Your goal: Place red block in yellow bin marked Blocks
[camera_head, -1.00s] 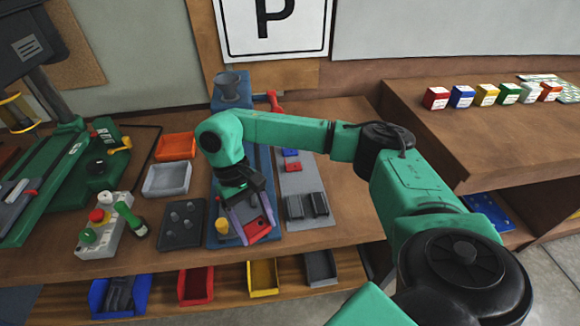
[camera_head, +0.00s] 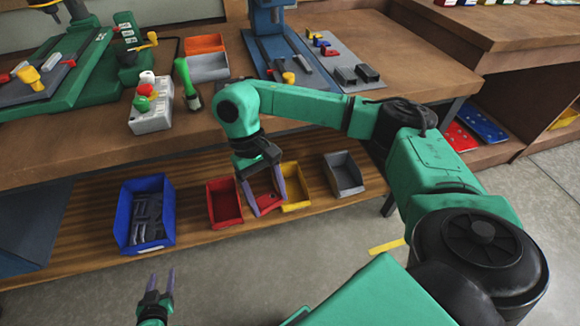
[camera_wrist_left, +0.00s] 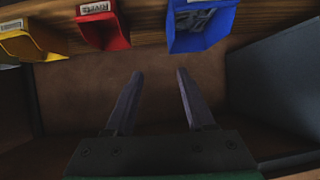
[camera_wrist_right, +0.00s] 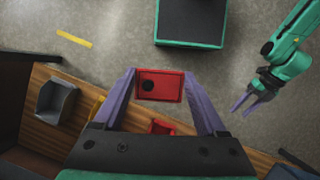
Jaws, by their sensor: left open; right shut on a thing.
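The red block (camera_head: 265,201) with a dark round spot is between the fingers of my right gripper (camera_head: 271,208), which is shut on it. It also shows in the right wrist view (camera_wrist_right: 160,92). In the head view it is over the lower shelf, between the red bin and the yellow bin. The yellow bin (camera_head: 294,199) is just right of it, partly hidden by my gripper; its label in the left wrist view (camera_wrist_left: 35,42) is too small to read. My left gripper (camera_head: 162,276) is open and empty, low in front of the shelf.
A red bin (camera_head: 224,206) labelled Rivets, a blue bin (camera_head: 127,205) with grey parts and a grey bin (camera_head: 344,175) share the lower shelf (camera_head: 90,225). The bench top (camera_head: 330,120) overhangs behind. The floor in front is open.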

